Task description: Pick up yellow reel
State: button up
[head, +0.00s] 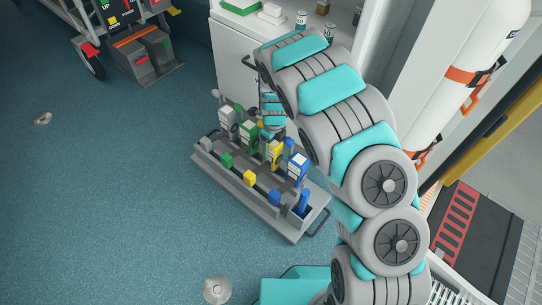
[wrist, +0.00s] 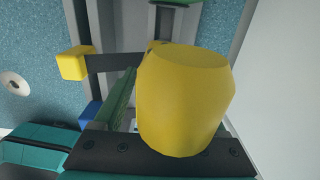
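A yellow, rounded cylinder (wrist: 186,100), which looks like the yellow reel, fills the middle of the wrist view, very close to the camera. It overlaps the dark bar of my gripper at the bottom of that view. In the head view my gripper (head: 273,130) points down over the back of a grey rack, among the coloured units. The fingertips are largely hidden there, and I cannot tell whether they close on the reel. A yellow-and-white unit (head: 275,153) stands in the rack just in front of my gripper.
The grey rack (head: 262,206) holds white, green and blue (head: 297,168) units, with small coloured blocks along its front, including a yellow block (head: 249,178) also in the wrist view (wrist: 74,63). A white cabinet (head: 232,70) stands close behind. Blue floor to the left is mostly clear.

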grip_shut()
dwell(0.4)
